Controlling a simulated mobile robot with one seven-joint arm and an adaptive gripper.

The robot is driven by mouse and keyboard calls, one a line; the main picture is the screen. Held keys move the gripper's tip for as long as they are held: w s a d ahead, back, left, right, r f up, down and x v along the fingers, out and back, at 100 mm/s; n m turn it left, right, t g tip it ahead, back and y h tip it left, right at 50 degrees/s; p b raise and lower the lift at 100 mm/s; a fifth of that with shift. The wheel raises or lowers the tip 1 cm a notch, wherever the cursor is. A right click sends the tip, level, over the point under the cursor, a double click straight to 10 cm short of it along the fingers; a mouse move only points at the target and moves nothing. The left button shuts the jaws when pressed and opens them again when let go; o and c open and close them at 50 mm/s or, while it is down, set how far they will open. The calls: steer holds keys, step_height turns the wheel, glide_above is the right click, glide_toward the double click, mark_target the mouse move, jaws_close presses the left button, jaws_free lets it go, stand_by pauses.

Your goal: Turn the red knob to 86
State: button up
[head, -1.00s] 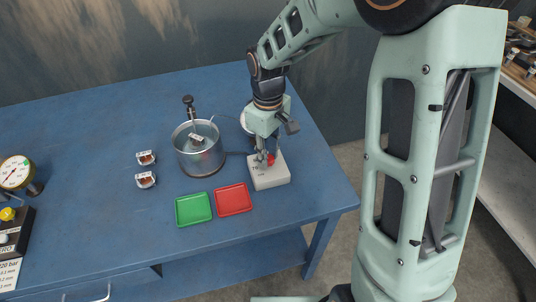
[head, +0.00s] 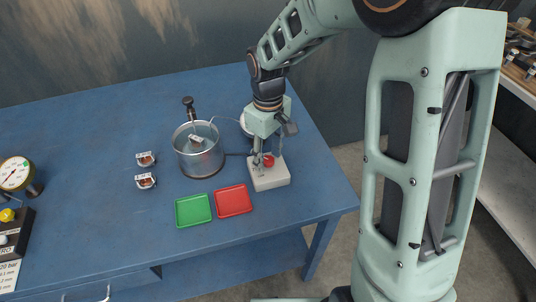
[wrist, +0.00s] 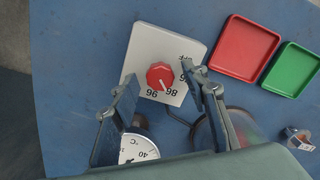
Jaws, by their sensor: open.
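The red knob (wrist: 160,76) sits on a white control box (wrist: 145,40) marked OFF, 86 and 96, with another mark partly hidden by a finger. Its white pointer line aims toward the 86 and 96 side, seemingly nearer 86. In the head view, the knob (head: 268,160) is on the box (head: 270,178) at the right of the table. My gripper (head: 262,152) is just above it. In the wrist view, my gripper (wrist: 158,84) is open, with one finger on each side of the knob and visible gaps between.
A red tray (head: 233,200) and a green tray (head: 193,210) lie in front and left of the box. A metal pot (head: 199,157) stands behind them. A dial thermometer (wrist: 138,148) is close to one finger. Two small labelled parts (head: 146,180) lie further left.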

mark_target(268, 159)
steer(key=shift+r, duration=0.1)
step_height(268, 159, up, 12)
stand_by(0.4)
stand_by(0.4)
